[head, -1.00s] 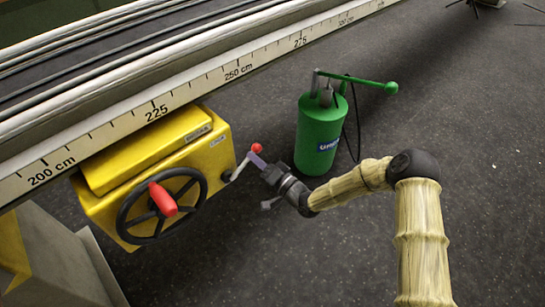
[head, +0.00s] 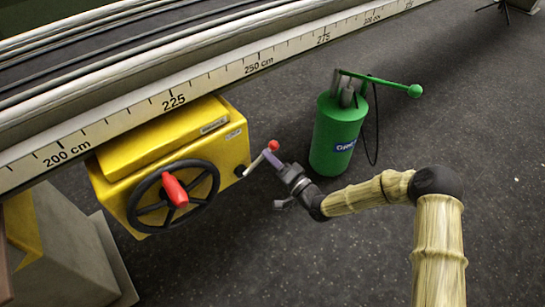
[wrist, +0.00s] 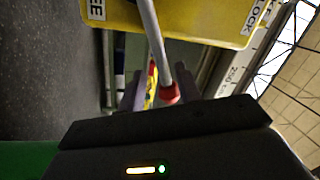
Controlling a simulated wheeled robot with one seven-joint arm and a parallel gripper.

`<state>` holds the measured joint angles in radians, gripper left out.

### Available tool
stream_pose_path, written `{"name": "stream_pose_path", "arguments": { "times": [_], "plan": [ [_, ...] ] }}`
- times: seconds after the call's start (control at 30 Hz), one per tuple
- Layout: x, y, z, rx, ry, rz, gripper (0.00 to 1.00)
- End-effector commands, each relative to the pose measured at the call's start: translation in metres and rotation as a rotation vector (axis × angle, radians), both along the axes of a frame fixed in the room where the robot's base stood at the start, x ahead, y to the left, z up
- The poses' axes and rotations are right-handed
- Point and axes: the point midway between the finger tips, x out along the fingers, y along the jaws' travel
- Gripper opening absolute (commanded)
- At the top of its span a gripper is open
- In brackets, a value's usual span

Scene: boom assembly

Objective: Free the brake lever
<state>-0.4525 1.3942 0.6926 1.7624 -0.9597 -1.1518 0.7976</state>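The brake lever is a thin grey rod with a red knob (head: 273,146), on the right side of the yellow brake box (head: 180,150). It slants up and to the right from its dark pivot (head: 241,171). My gripper (head: 272,158) is at the knob end of the lever. In the wrist view the grey rod (wrist: 152,38) runs down to the red knob (wrist: 169,94) between my two spread fingers (wrist: 157,88). The knob lies close to the right finger; I cannot tell if they touch. Labels ending "EE" (wrist: 97,10) and reading "LOCK" (wrist: 264,16) show on the box.
A black handwheel (head: 172,198) with a red grip (head: 175,190) is on the box's front. The scaled rail (head: 215,80) runs above the box. Dark floor is free at the front.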

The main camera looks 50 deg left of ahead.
Motion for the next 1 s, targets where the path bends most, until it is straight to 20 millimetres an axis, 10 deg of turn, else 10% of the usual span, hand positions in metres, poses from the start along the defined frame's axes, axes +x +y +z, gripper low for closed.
{"name": "stream_pose_path", "arguments": {
  "times": [0.47, 1.0],
  "plan": [
    [0.004, -0.013, 0.002, 0.007, -0.003, -0.006, 0.34],
    [0.004, -0.115, -0.016, 0.004, 0.001, -0.007, 0.34]
  ]
}}
